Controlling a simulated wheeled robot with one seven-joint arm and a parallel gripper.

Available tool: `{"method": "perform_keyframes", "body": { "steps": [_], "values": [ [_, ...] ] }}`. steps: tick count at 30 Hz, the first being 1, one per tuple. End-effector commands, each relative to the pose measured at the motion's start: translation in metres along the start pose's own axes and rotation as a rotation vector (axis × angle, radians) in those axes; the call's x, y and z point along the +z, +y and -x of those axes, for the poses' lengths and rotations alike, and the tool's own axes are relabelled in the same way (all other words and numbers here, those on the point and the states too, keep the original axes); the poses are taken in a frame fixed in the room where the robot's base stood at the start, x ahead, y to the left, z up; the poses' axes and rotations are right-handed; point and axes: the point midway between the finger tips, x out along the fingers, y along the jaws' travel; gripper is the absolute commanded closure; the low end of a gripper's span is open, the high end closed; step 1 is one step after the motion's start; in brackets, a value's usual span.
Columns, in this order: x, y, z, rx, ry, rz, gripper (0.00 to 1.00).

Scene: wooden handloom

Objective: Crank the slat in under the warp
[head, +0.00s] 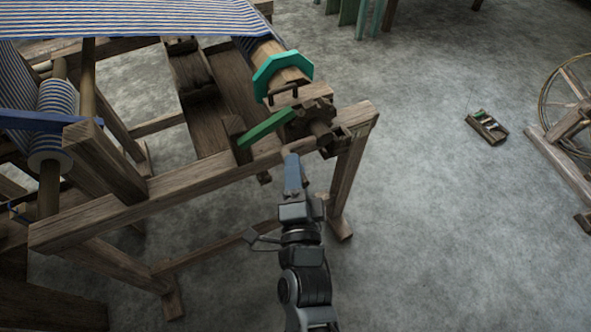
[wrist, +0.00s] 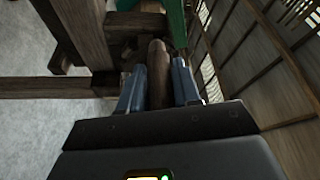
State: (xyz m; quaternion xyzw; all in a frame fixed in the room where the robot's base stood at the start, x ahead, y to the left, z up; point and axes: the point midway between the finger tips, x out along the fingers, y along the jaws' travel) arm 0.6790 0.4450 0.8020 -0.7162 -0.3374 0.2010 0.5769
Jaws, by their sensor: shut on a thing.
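The blue-and-white striped warp (head: 140,18) stretches across the top left of the head view to a beam with a green octagonal flange (head: 283,75). Below the flange is a green crank arm (head: 267,128) beside a toothed wooden wheel (head: 314,112). My gripper (head: 292,160) reaches up to the crank from below. In the wrist view, its two blue-grey fingers are shut on a round brown wooden handle (wrist: 157,85), with the green crank part (wrist: 176,25) just beyond. In the head view, my gripper hides the handle. I cannot make out the slat for certain.
The loom's wooden frame rail (head: 170,195) runs close left of my arm, with a post (head: 346,185) to the right. A small box (head: 487,127) and a spinning wheel (head: 570,115) are on the floor at right. The grey floor between is clear.

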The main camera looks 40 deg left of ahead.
Motion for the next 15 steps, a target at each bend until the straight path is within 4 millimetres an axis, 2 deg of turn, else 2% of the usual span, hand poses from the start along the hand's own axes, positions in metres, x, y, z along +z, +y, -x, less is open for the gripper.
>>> {"method": "perform_keyframes", "body": {
  "steps": [1, 10, 11, 15],
  "values": [
    [-0.004, -0.0055, -0.0025, -0.011, 0.008, 0.004, 1.0],
    [-0.0055, -0.006, -0.0031, -0.013, 0.01, 0.005, 1.0],
    [-0.0057, -0.0061, -0.0032, -0.013, 0.011, 0.005, 0.66],
    [-0.005, -0.0051, -0.0028, -0.011, 0.009, 0.004, 0.53]
  ]
}}
